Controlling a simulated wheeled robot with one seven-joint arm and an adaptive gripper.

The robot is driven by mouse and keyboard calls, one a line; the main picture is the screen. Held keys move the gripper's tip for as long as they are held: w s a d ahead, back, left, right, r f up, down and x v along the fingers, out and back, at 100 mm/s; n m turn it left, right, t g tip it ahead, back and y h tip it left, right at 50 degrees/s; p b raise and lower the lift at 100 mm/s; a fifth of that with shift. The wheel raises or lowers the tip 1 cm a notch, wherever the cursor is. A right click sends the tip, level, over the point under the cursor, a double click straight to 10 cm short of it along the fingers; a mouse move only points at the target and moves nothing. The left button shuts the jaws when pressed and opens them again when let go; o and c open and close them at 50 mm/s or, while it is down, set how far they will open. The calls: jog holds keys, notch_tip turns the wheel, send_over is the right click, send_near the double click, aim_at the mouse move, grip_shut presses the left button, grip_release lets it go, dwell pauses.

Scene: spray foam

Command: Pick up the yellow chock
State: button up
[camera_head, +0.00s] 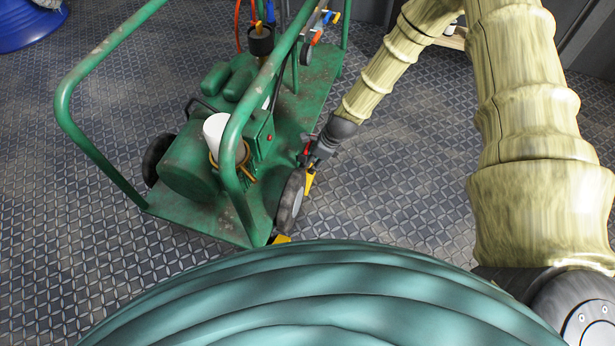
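A yellow chock (309,181) shows as a narrow piece at the right side of the green cart's near wheel (291,200). A second yellow piece (281,239) shows at the wheel's lower left, partly hidden behind the teal ribbed surface in front. My gripper (312,158) points down and left beside the cart, just above the first chock. Its dark fingers are small and partly lost against the cart. I cannot tell whether they touch the chock or are open or shut.
The green cart (185,208) carries a motor, a white cylinder (215,130) and hoses. Its tall tube handles stand close to my arm. A blue tub (28,25) is at the far upper left. The patterned floor to the right of the wheel is clear.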

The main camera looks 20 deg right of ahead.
grip_shut()
jog(key=shift+r, duration=0.1)
dwell(0.3)
